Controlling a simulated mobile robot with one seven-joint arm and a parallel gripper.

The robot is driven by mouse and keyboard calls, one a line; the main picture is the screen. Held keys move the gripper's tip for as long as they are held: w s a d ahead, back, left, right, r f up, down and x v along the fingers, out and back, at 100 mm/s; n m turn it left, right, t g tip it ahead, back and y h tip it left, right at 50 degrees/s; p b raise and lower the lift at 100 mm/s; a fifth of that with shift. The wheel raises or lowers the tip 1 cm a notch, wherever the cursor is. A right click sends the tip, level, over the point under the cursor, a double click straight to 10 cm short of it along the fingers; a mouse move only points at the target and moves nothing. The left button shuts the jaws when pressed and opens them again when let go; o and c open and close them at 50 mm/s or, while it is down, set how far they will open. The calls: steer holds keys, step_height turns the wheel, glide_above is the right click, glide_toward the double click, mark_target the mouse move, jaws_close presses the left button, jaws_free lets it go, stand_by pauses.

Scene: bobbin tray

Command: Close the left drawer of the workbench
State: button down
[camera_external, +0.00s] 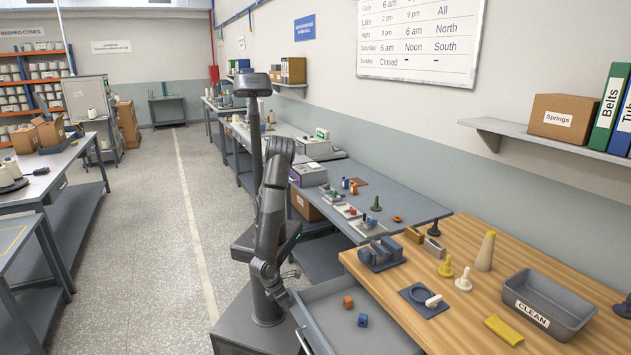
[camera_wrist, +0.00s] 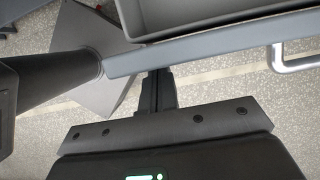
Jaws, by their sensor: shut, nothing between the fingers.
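The left drawer (camera_external: 330,302) of the wooden-topped workbench (camera_external: 455,290) stands pulled out. It is grey and holds an orange cube (camera_external: 348,302) and a blue cube (camera_external: 363,320). In the wrist view, the drawer's front panel (camera_wrist: 215,43) runs across the top, with its pale bar handle (camera_wrist: 292,62) at the right. My gripper (camera_wrist: 158,74) is shut and empty, its tips at the outer face of the front panel, left of the handle. I cannot tell whether they touch it. In the external view my gripper (camera_external: 283,300) is beside the drawer's front, its tips hard to make out.
On the bench top are a grey CLEAN bin (camera_external: 545,303), a yellow block (camera_external: 503,330), a tan cone (camera_external: 485,251) and a dark blue pad (camera_external: 423,300) with a ring. A grey-topped bench (camera_external: 400,206) adjoins behind. The aisle floor (camera_external: 170,250) at left is clear.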

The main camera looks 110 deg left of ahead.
steer(key=w+a, duration=1.6)
steer(key=shift+w+a, duration=0.15)
steer(key=s+d, duration=0.3)
steer(key=v, duration=1)
steer(key=d+f+t+y, duration=0.3)
steer(key=d, duration=0.2)
steer(key=x, duration=0.9)
steer(key=shift+a+r, duration=0.15)
steer(key=w+a, duration=0.2)
steer(key=shift+w+a, duration=0.2)
steer(key=shift+w, duration=0.05)
steer(key=shift+w+a, duration=0.3)
